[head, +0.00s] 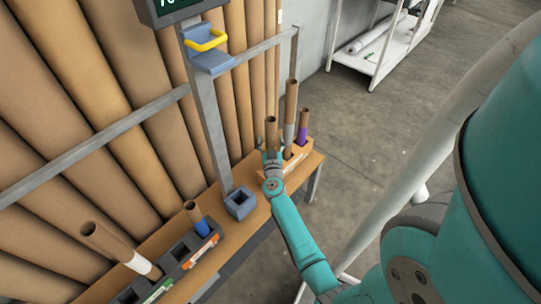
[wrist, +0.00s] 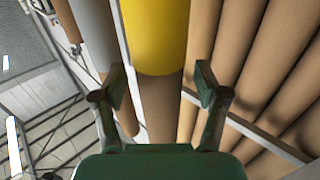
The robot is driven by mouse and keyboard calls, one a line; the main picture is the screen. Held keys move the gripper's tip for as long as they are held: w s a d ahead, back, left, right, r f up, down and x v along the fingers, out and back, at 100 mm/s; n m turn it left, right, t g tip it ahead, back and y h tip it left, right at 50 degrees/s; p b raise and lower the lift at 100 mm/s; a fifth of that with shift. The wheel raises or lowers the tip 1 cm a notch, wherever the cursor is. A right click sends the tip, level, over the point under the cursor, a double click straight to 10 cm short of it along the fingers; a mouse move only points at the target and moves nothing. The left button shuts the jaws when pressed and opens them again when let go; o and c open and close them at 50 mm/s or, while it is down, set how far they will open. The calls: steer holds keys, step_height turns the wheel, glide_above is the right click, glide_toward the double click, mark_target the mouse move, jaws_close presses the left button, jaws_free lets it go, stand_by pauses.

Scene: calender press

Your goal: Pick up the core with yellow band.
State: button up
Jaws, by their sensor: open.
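The core with the yellow band (wrist: 156,38) fills the upper middle of the wrist view, with bare brown tube below the band. My gripper (wrist: 160,85) is open, one finger on each side of this core in the picture. I cannot tell whether the fingers reach past it or touch it. In the head view my gripper (head: 272,153) is at the wooden rack (head: 312,148) on the bench. A brown core top (head: 271,128) rises just behind it; my gripper hides its lower part, and no yellow band shows there.
A taller core with a grey-white band (head: 290,108) and a core with a purple band (head: 303,126) stand close to the right. An empty grey square socket (head: 240,203), a core with a blue band (head: 199,221) and a white-banded core (head: 122,250) are along the bench. Large brown rolls line the left.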

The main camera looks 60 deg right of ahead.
jaws_close()
steer(key=shift+r, duration=0.15)
stand_by(0.4)
step_height(320, 180, up, 18)
stand_by(0.9)
